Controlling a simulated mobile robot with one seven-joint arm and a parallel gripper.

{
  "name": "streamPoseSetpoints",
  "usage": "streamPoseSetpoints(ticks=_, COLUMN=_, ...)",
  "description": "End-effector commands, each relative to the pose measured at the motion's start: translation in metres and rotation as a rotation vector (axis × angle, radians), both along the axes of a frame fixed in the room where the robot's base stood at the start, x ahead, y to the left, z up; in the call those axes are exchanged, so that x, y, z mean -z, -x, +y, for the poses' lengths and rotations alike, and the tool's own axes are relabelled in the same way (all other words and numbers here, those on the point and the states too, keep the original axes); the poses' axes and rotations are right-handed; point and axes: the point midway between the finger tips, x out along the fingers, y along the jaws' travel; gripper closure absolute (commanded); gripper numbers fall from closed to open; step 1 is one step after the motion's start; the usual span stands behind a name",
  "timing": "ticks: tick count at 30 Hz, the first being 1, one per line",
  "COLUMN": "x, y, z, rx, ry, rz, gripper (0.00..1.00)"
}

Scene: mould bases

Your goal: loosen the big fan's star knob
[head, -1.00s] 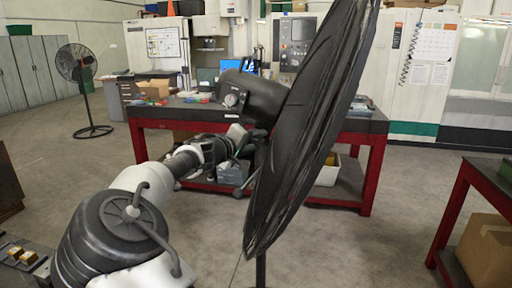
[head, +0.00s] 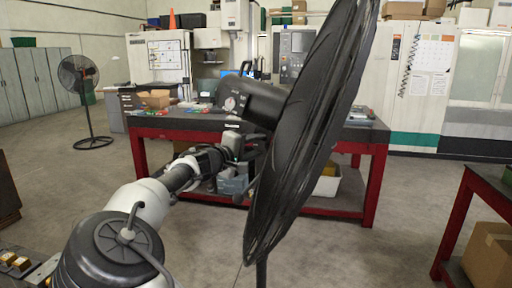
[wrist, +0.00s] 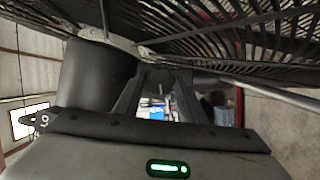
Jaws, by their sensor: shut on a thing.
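The big fan's dark wire guard (head: 325,110) stands tilted in the middle of the head view, its black motor housing (head: 250,98) behind it to the left. In the wrist view the housing (wrist: 95,75) is at left and the guard (wrist: 225,40) runs across the top. My gripper (head: 260,143) is at the fan's joint below the housing. In the wrist view its two dark fingers (wrist: 158,75) reach to a spot under the guard and are shut on the star knob. The knob itself is hidden between the fingers and cannot be made out.
A red workbench (head: 190,127) with tools and boxes stands behind the fan. A smaller fan (head: 78,75) stands far left. Another red table (head: 460,200) is at the right, with a cardboard box (head: 487,258) below. Open floor lies at the left.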

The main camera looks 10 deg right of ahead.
Motion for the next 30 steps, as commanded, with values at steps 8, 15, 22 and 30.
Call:
streamPoseSetpoints(ticks=8, x=0.0, y=0.0, z=0.0, rx=0.001, ry=-0.001, rz=0.0, gripper=0.45)
streamPoseSetpoints(ticks=15, x=0.0, y=0.003, z=0.004, rx=-0.001, ry=-0.001, rz=0.0, gripper=0.45)
streamPoseSetpoints(ticks=22, x=-0.002, y=0.029, z=0.031, rx=-0.004, ry=-0.003, rz=-0.001, gripper=0.45)
streamPoseSetpoints(ticks=30, x=-0.008, y=0.077, z=0.078, rx=-0.004, ry=-0.002, rz=0.0, gripper=0.45)
